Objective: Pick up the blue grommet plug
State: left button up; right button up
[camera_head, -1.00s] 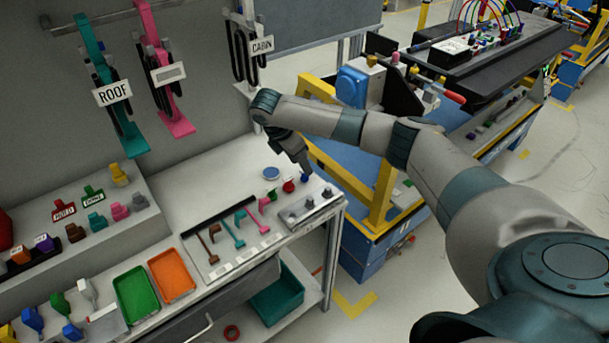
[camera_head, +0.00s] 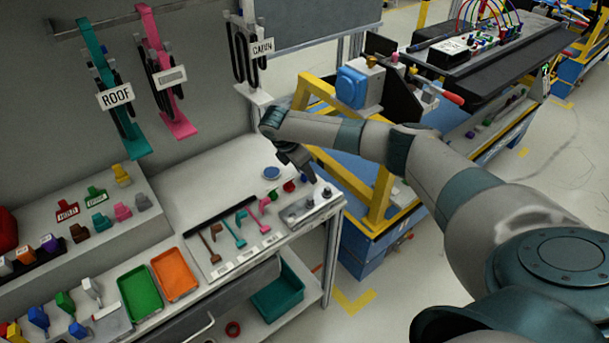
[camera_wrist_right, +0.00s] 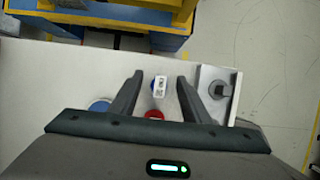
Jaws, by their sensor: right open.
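The blue grommet plug (camera_head: 304,183) stands near the right end of the white bench top, mostly hidden by my right gripper in the head view. In the right wrist view the plug (camera_wrist_right: 154,87) shows as a little blue beside a small white label (camera_wrist_right: 161,79). My right gripper (camera_head: 309,178) is over the plug. In the wrist view the right gripper (camera_wrist_right: 160,78) is open, with one finger on each side of the plug and label. I cannot tell whether the fingers touch it. My left gripper is not in view.
A red plug (camera_wrist_right: 154,114) stands close to the blue one, between the fingers in the wrist view. A blue round dish (camera_head: 271,173) lies to the left. A grey metal block with posts (camera_head: 309,208) sits close by at the bench's front right edge.

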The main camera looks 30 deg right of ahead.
grip_shut()
